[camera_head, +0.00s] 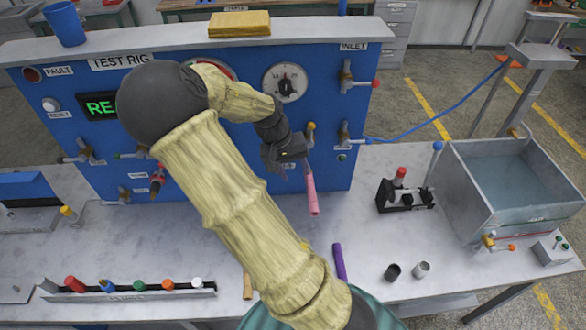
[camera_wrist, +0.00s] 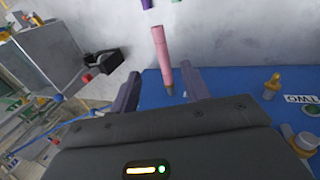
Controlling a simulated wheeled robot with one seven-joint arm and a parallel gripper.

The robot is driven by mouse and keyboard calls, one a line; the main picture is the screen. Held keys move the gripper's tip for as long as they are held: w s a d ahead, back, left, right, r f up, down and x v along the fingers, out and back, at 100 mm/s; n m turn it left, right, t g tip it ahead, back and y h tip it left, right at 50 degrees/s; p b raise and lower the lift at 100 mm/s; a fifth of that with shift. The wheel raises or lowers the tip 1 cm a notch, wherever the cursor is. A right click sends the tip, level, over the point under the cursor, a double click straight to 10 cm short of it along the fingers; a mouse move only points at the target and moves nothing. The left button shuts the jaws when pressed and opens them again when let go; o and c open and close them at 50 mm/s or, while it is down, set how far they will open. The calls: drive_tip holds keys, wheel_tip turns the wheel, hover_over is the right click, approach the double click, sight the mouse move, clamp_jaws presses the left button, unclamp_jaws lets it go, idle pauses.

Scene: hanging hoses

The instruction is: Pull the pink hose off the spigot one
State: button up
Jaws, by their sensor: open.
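The pink hose (camera_head: 313,191) hangs from the front of the blue test rig, below a yellow-knobbed valve (camera_head: 311,127). My gripper (camera_head: 288,166) is beside the hose's upper end, on its left in the head view. In the wrist view the open fingers (camera_wrist: 160,74) stand on either side of the hose (camera_wrist: 161,52), and I see no clear contact. The hose's dark upper end shows near the fingers. The spigot under it is mostly hidden, and I cannot read its label.
My arm covers the middle of the blue rig (camera_head: 340,115). A purple hose (camera_head: 339,262) lies on the bench. A black fixture (camera_head: 404,194) and a metal water tank (camera_head: 463,200) stand to the right. A rail of coloured plugs (camera_head: 130,292) lies at front left.

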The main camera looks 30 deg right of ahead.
sight(313, 205)
drive_tip(key=p+x, duration=0.1)
drive_tip(key=x, duration=1.6)
drive_tip(key=shift+s+d+f+p, duration=0.2)
drive_tip(key=shift+s+p, duration=0.05)
drive_tip(key=shift+p, duration=0.15)
clamp_jaws()
idle(0.5)
drive_tip(key=shift+s+a+b, duration=0.3)
drive_tip(key=shift+s+b, duration=0.05)
drive_tip(key=shift+s, duration=0.3)
drive_tip(key=shift+s+a+b, duration=0.3)
drive_tip(key=shift+s+b, duration=0.1)
drive_tip(key=shift+s, duration=0.25)
drive_tip(key=shift+s+a+b, duration=0.35)
drive_tip(key=shift+s, duration=0.3)
idle(1.6)
